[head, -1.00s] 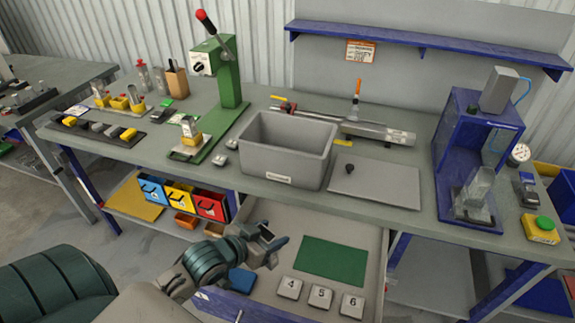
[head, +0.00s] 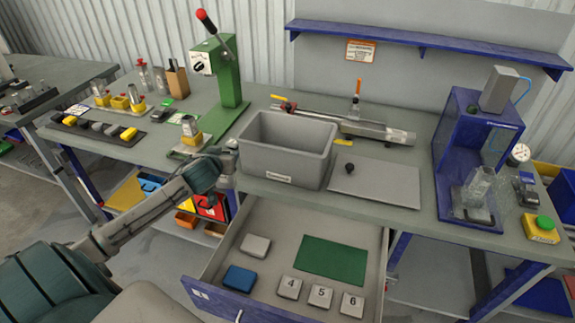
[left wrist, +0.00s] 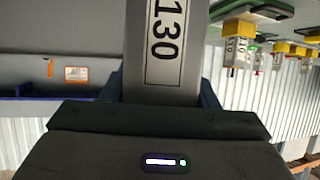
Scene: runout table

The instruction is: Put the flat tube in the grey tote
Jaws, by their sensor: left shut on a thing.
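My left gripper (head: 225,154) is at the table's front edge, just left of the grey tote (head: 283,168). In the left wrist view its fingers (left wrist: 160,92) are shut on a flat grey piece, which I take as the flat tube (left wrist: 165,45). The piece has a white label reading 130. Its far end runs out of that picture, and in the head view I cannot make it out clearly. The tote stands upright on the table, open at the top, and looks empty from here. My right gripper is not in view.
A green press (head: 228,85) stands behind and left of the tote. A grey plate with a black knob (head: 375,182) lies right of it. A drawer (head: 215,262) stands open below, holding a green mat and several tiles. A blue frame (head: 460,120) stands at the right.

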